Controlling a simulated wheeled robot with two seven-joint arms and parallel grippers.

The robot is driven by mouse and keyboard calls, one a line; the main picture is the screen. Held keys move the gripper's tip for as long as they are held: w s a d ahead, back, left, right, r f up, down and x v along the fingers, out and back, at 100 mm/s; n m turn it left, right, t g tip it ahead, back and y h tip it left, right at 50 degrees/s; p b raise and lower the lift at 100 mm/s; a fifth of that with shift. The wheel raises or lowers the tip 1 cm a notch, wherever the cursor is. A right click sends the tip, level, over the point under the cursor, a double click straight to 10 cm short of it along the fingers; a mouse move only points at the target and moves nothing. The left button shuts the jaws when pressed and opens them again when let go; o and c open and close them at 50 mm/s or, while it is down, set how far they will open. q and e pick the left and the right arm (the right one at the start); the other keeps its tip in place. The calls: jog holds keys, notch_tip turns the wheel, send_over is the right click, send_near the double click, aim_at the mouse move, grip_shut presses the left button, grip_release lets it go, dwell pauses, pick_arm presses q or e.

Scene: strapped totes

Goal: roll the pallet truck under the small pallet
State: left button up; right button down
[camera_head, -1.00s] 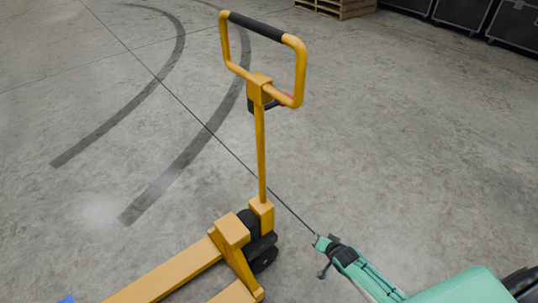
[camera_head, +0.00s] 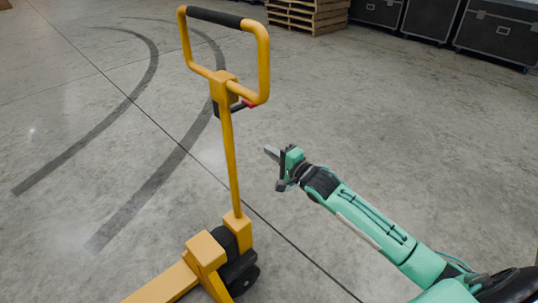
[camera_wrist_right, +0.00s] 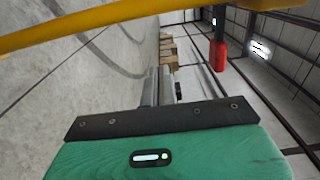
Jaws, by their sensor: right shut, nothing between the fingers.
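The yellow pallet truck (camera_head: 230,160) stands at the left of the head view, its handle loop upright with a black grip (camera_head: 214,17) on top. Its fork end runs off the bottom edge. My right gripper (camera_head: 272,153) is shut and empty, to the right of the truck's upright shaft, below the handle loop and apart from it. In the right wrist view the shut fingers (camera_wrist_right: 158,88) point away, and a yellow bar of the truck (camera_wrist_right: 90,25) crosses the top left. My left gripper is not in view. Whether the wooden pallets at the back include the small pallet, I cannot tell.
Wooden pallets (camera_head: 308,14) are stacked at the top of the head view. Black cases (camera_head: 495,32) line the top right. The concrete floor (camera_head: 400,120) between them and my right arm is clear. A red object (camera_wrist_right: 217,55) stands far off in the wrist view.

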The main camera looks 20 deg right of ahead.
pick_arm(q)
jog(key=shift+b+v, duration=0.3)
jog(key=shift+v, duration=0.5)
pick_arm(e)
jog(key=w+a, duration=0.6)
jog(key=w, duration=0.1)
jog(key=shift+a, duration=0.25)
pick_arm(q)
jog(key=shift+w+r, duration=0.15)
pick_arm(e)
jog(key=shift+a, duration=0.1)
